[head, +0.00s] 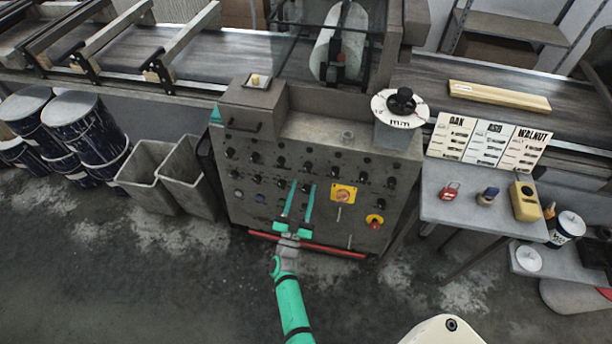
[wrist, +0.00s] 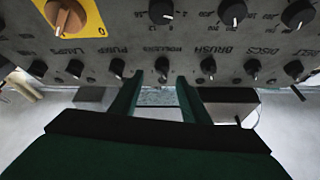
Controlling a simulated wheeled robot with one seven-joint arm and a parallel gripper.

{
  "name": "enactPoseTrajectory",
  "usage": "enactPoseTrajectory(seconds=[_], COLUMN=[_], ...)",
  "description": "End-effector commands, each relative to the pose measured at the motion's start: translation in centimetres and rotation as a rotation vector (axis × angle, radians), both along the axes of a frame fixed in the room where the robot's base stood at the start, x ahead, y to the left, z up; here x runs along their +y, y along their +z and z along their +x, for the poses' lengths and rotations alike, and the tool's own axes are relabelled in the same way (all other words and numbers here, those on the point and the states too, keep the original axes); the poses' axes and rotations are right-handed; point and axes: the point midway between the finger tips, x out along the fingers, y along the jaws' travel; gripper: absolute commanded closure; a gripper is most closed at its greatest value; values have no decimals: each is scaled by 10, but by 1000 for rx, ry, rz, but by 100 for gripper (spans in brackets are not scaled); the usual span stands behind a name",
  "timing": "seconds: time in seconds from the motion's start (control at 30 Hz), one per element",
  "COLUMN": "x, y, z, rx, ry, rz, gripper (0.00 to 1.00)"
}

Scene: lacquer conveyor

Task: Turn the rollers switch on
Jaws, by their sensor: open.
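A grey control panel (head: 262,222) stands in front of me, with rows of black knobs and several labels. In the wrist view the labels appear upside down, and one small label (wrist: 165,49) seems to read ROLLERS. A small black knob (wrist: 162,67) sits directly beside that label, in line with the gap between my fingers. My gripper (head: 302,186) is open in front of the panel, its green fingers on either side of that knob's line. It also shows in the wrist view (wrist: 161,84). Contact with the knob cannot be told.
Neighbouring knobs, including one by PUMP (wrist: 117,67) and one by BRUSH (wrist: 208,67), are close to the fingers. A yellow-plated rotary switch (head: 343,194) and a red emergency button (head: 375,221) lie to the right. A red bar (head: 335,249) runs along the panel's lower edge.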

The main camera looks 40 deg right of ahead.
Motion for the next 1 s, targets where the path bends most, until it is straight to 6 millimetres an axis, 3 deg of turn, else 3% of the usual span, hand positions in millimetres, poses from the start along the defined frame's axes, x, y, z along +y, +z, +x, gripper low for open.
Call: enactPoseTrajectory(seconds=[0.3,0.77,0.93,1.0], x=[-32,-41,-41,-41], y=[18,22,22,22], z=[29,34,34,34], rx=[0,0,0,0], ry=[3,2,2,2], rz=[-1,0,0,0], gripper=[58,58,99,99])
